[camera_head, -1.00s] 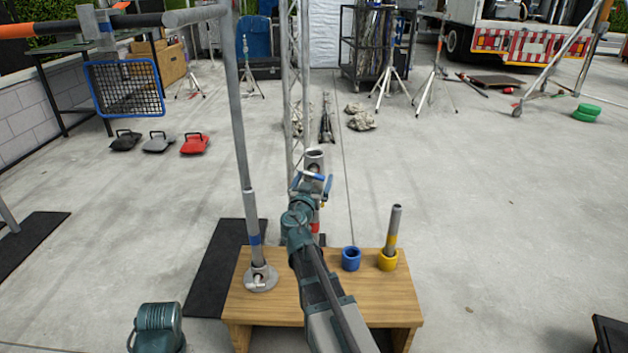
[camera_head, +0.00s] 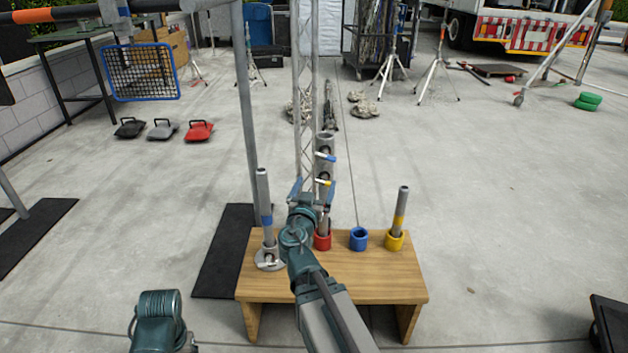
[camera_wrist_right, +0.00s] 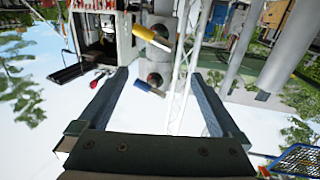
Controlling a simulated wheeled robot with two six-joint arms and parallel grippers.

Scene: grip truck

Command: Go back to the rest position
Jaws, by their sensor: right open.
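My right gripper (camera_head: 312,192) is open above the wooden bench, beside an upright grey metal tube (camera_head: 325,142) with blue and yellow handles. In the right wrist view, its two spread fingers (camera_wrist_right: 158,98) have nothing between them; the tube's fittings, with a yellow handle (camera_wrist_right: 149,88) and a blue handle (camera_wrist_right: 123,91), appear beyond. The tube's lower part is partly hidden by my gripper; a red cup (camera_head: 322,242) is at its foot. My left gripper is out of view; only a teal part of my left arm shows at the bottom left.
On the wooden bench (camera_head: 350,285) stand an empty blue cup (camera_head: 358,240), a yellow cup (camera_head: 395,240) with a tube, and a blue-banded tube (camera_head: 264,200) on a flange. A tall pole (camera_head: 246,110) and lattice truss stand behind.

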